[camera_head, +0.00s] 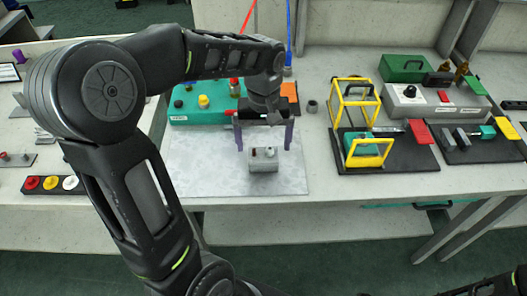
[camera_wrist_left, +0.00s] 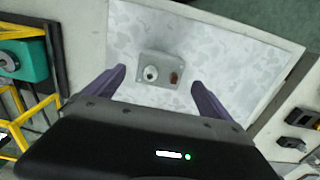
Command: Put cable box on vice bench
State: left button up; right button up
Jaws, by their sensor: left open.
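A small grey box (camera_head: 263,161) with a white round fitting and a red one on top sits on a mottled light-grey mat (camera_head: 215,165); I take it as the cable box. The box also shows in the left wrist view (camera_wrist_left: 160,70). My left gripper (camera_head: 264,147) is open above the box. Its two purple fingers are spread to either side, and the box appears between and beyond the fingertips (camera_wrist_left: 158,78) in the wrist view. I cannot tell which surface is the vice bench. My right gripper is not in view.
A teal box (camera_head: 190,110) with coloured knobs stands behind the mat. To the right are a yellow frame (camera_head: 354,103), a black board (camera_head: 405,158) with a yellow handle, and a green case (camera_head: 405,68). A strip of coloured buttons (camera_head: 52,184) lies at left.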

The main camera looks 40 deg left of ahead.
aim_at(264, 155)
pick_arm(q)
notch_tip(264, 155, up, 6)
dwell(1.0)
